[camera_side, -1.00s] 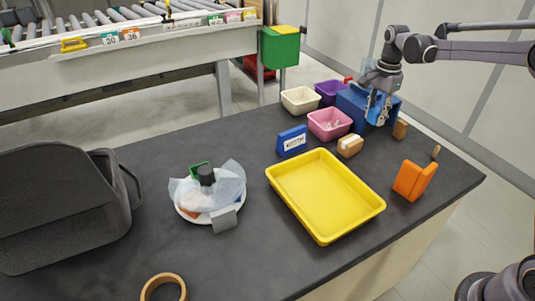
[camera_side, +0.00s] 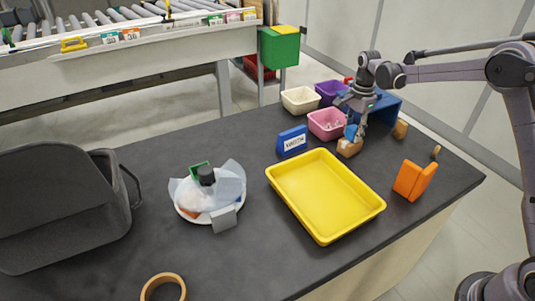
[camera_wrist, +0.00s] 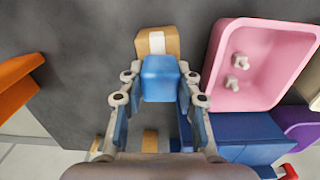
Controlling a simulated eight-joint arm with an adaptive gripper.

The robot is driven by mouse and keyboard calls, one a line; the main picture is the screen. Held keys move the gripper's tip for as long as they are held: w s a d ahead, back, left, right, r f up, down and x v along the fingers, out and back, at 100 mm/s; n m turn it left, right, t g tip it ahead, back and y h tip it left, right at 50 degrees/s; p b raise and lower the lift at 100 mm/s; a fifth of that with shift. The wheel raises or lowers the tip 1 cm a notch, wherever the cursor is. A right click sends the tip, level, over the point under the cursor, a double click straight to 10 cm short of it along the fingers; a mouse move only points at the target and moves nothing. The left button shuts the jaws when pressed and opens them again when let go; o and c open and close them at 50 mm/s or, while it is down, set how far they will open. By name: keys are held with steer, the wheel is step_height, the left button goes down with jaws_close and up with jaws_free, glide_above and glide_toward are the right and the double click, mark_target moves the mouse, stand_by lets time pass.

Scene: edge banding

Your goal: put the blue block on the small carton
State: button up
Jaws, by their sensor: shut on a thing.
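My gripper (camera_wrist: 159,88) is shut on the blue block (camera_wrist: 159,78), which sits between its two fingers in the wrist view. In the side view the blue block (camera_side: 351,131) shows at the fingertips, over the small carton (camera_side: 348,149). The small carton (camera_wrist: 157,42) is brown with a pale tape strip. In the wrist view the block covers the carton's near part. I cannot tell whether the block touches the carton's top.
A pink bin (camera_side: 326,124) stands left of the carton, and a yellow tray (camera_side: 325,195) lies in front. A blue bin (camera_side: 384,105) stands behind my gripper. A blue label stand (camera_side: 292,140) and an orange stand (camera_side: 414,180) flank the area.

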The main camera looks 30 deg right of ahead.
steer(key=shift+f, duration=0.15)
steer(key=o, duration=1.1)
steer(key=shift+o, duration=0.2)
